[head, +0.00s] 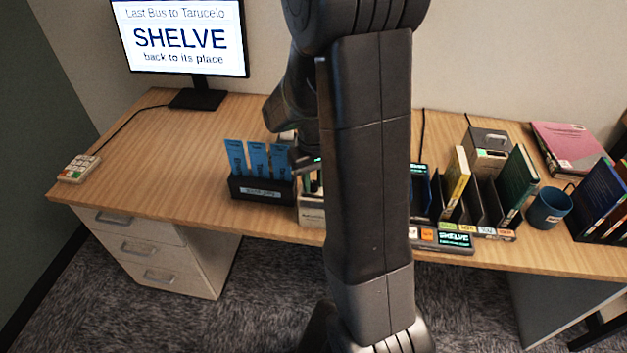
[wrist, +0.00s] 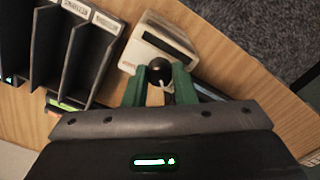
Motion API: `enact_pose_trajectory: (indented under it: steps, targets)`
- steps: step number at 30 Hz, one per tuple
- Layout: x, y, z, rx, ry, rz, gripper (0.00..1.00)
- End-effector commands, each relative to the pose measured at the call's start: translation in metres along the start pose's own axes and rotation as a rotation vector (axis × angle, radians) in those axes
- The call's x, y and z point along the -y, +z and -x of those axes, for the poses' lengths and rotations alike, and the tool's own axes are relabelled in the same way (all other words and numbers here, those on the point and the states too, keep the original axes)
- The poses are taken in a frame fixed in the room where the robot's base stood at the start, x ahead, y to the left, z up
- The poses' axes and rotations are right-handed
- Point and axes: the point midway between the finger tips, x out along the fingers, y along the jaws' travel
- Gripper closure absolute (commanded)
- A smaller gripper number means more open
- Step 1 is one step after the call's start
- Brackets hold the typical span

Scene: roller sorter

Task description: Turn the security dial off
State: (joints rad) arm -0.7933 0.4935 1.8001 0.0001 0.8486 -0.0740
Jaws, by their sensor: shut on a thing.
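The security dial (wrist: 159,70) is a round black knob with a white pointer mark, on a cream box (wrist: 140,52) in the wrist view. My gripper (wrist: 159,82) has its two green fingers on either side of the knob and is shut on it. The cream box also shows in the head view (head: 311,213), on the desk near its front edge, partly behind my arm. The dial itself is hidden by my arm there.
A black holder (head: 262,189) with blue cards stands left of the cream box. To the right are a sorter (head: 480,205) with books, a blue mug (head: 548,208) and a pink book (head: 566,142). A monitor (head: 185,38) and keypad (head: 78,168) are left; the desk between them is clear.

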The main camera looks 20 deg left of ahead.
Motion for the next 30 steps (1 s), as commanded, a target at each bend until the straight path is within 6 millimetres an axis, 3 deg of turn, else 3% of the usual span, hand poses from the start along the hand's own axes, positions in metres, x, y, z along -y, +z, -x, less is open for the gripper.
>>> enact_pose_trajectory:
  steps: [9, 26, 27, 30]
  targets:
    - [-0.0001, -0.0008, 0.0008, -0.003, 0.001, 0.137, 0.99]
    - [-0.0002, -0.0010, 0.0011, -0.003, 0.001, 0.170, 0.99]
    - [-0.0002, -0.0010, 0.0011, -0.003, 0.001, 0.170, 0.74]
    - [-0.0001, -0.0008, 0.0010, -0.003, 0.001, 0.170, 0.54]
